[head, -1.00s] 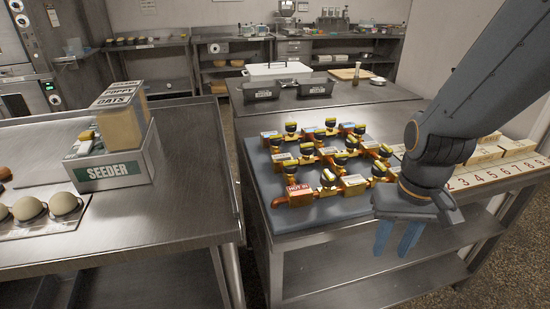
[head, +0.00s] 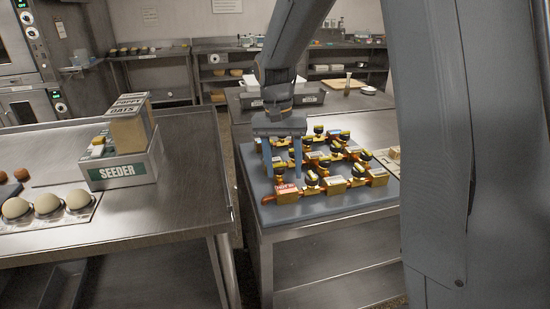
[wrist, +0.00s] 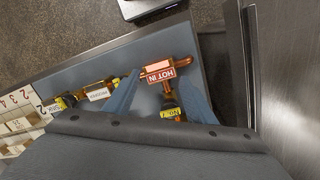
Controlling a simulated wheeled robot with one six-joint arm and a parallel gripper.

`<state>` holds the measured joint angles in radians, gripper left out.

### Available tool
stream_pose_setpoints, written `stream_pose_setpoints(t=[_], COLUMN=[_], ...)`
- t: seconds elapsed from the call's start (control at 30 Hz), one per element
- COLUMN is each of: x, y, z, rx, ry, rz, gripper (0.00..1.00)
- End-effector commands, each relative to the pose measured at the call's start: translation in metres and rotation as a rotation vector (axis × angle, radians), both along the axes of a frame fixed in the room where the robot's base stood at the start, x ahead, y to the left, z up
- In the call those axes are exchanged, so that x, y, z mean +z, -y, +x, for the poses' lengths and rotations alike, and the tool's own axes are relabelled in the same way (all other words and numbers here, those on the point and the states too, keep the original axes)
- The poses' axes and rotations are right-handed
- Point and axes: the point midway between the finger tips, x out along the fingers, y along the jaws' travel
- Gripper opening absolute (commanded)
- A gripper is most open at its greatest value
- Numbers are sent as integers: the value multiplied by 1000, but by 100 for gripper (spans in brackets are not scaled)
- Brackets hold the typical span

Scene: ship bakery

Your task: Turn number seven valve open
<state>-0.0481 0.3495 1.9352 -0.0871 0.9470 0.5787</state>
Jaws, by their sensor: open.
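The valve manifold (head: 335,182) is copper-coloured pipework with several dark-capped, yellow-tagged valves, lying on a blue-grey board (head: 300,215). I cannot read which valve is number seven. My gripper (head: 283,175) is open and points down over the left part of the manifold, behind the red HOT IN label (head: 286,190). In the wrist view, one yellow-tagged valve (wrist: 170,112) shows between the fingers, beside the HOT IN label (wrist: 161,75); its number is unclear. Another tagged valve (wrist: 66,102) lies to the left, outside the fingers. My arm and gripper hide part of the manifold.
Dark trays (head: 308,96) stand behind the manifold. A numbered strip (wrist: 20,105) lies beside the board. A gap separates the two tables.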

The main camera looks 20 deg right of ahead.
Motion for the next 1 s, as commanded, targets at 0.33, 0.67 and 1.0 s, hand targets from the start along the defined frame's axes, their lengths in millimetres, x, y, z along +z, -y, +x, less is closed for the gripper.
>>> stream_pose_setpoints(t=[0.33,0.67,1.0], x=[42,13,-27], y=[-8,-3,3], z=[82,81,76], rx=[-283,-305,-305], ry=[-27,-29,-27], rz=[-97,-106,-105], gripper=[50,50,50])
